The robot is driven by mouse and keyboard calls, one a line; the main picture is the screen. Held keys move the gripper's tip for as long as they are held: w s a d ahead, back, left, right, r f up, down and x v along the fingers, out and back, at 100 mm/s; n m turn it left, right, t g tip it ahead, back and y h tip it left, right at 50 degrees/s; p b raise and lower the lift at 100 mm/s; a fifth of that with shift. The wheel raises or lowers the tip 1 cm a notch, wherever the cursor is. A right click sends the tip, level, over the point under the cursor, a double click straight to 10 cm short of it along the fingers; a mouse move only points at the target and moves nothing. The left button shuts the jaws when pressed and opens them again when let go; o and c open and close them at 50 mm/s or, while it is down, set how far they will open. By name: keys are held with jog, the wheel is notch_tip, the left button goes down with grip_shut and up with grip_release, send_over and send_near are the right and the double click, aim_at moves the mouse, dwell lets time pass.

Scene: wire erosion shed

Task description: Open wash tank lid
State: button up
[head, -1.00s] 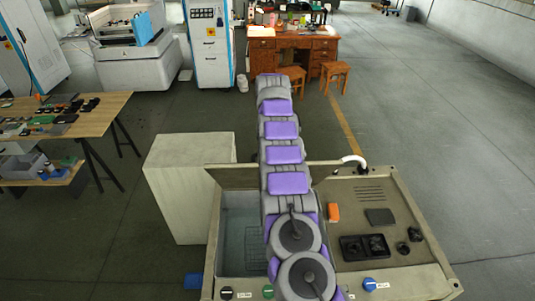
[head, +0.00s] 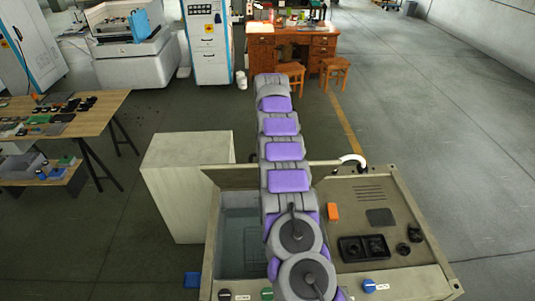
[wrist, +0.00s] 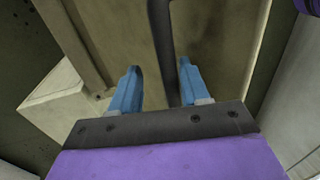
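The wash tank (head: 212,245) stands in front of me, its basin uncovered on the left side. The tan lid (head: 230,178) is raised along the tank's rear edge, partly hidden behind my arm. In the wrist view, my gripper (wrist: 158,85) has its two blue fingers spread apart. A dark bar (wrist: 160,40), which looks like a handle, runs between the fingers, closer to the right one. A tan surface, likely the lid (wrist: 115,30), lies behind the bar. I cannot tell whether either finger touches the bar. My gripper is hidden in the head view.
A pale block-shaped cabinet (head: 186,190) stands left of the tank. A white curved pipe (head: 352,160) rises at the rear. A table (head: 95,122) is at left; the floor at right is clear.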

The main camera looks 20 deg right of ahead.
jog(key=shift+a+r, duration=0.2)
jog(key=shift+a, duration=0.05)
jog(key=shift+r, duration=0.15)
jog(key=r+p, duration=0.1)
jog(key=s+r+p, duration=0.1)
jog(key=r, duration=0.1)
jog(key=shift+d, duration=0.15)
jog(key=shift+s+a+r+b, duration=0.1)
jog(key=shift+s+a+b, duration=0.2)
jog(key=shift+s, duration=0.5)
jog(key=shift+s+a+r+b, duration=0.1)
jog(key=shift+s+a+b, duration=0.15)
jog(key=shift+s, duration=0.55)
jog(key=s+a+r+b, duration=0.1)
jog(key=s+a+b, duration=0.1)
jog(key=s, duration=0.9)
jog(key=shift+s, duration=0.15)
